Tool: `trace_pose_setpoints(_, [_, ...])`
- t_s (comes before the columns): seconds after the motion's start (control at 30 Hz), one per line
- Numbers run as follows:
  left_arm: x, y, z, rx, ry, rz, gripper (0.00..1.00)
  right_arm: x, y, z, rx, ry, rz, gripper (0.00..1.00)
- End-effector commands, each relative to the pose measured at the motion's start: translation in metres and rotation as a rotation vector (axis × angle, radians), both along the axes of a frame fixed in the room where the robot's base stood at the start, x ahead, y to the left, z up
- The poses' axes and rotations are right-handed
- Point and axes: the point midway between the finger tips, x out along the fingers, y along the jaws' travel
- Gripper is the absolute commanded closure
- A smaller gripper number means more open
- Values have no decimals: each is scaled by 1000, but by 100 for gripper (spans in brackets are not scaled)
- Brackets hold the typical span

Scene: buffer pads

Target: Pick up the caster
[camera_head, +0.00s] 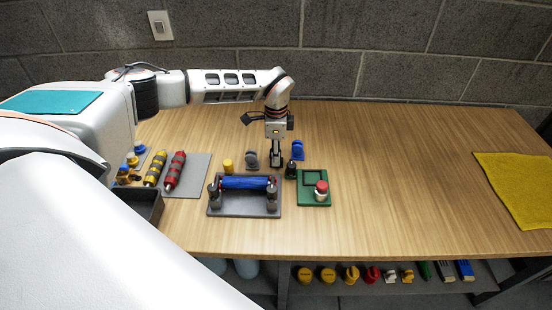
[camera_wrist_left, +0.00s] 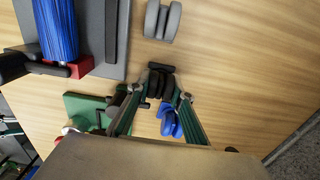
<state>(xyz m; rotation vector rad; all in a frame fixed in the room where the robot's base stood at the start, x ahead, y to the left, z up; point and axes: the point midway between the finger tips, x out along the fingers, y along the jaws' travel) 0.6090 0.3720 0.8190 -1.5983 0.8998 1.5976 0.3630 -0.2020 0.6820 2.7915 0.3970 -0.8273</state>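A dark twin-wheel caster (camera_wrist_left: 160,84) lies between the fingertips of my left gripper (camera_wrist_left: 161,94) in the left wrist view. Narrow gaps seem to show on both sides of it, so the fingers look open around it. In the head view my left gripper (camera_head: 276,160) points straight down at the table, and its fingers largely hide this caster. A grey caster (camera_head: 251,159) stands just left of the gripper, and also shows in the wrist view (camera_wrist_left: 162,20). A blue caster (camera_head: 298,151) stands just right, also in the wrist view (camera_wrist_left: 171,122). My right gripper is out of view.
A dark fixture (camera_head: 245,209) holding a blue roller (camera_head: 245,182) and a green base (camera_head: 314,200) with a red-topped part (camera_head: 321,191) sit in front. Red and yellow rollers lie left on a grey pad (camera_head: 195,187). A yellow cloth (camera_head: 520,190) lies far right; the table between is clear.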

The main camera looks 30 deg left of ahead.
Motion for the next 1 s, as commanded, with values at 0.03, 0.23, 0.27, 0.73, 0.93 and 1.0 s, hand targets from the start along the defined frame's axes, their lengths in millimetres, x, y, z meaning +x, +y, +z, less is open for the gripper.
trace_pose_setpoints(0.03, [0, 0, 0, -1, 1, 0, 97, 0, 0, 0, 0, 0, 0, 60])
trace_pose_setpoints(0.23, [0, 0, 0, 0, 0, 0, 100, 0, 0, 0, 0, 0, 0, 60])
trace_pose_setpoints(0.27, [0, 0, 0, 0, 0, 0, 100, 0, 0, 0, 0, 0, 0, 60])
trace_pose_setpoints(0.73, [2, 1, 36, 0, -5, 0, 100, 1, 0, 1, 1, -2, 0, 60])
trace_pose_setpoints(0.93, [2, 1, 88, -1, -6, 0, 100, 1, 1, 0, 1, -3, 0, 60])
trace_pose_setpoints(1.0, [2, 0, 108, -1, -6, 1, 100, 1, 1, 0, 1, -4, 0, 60])
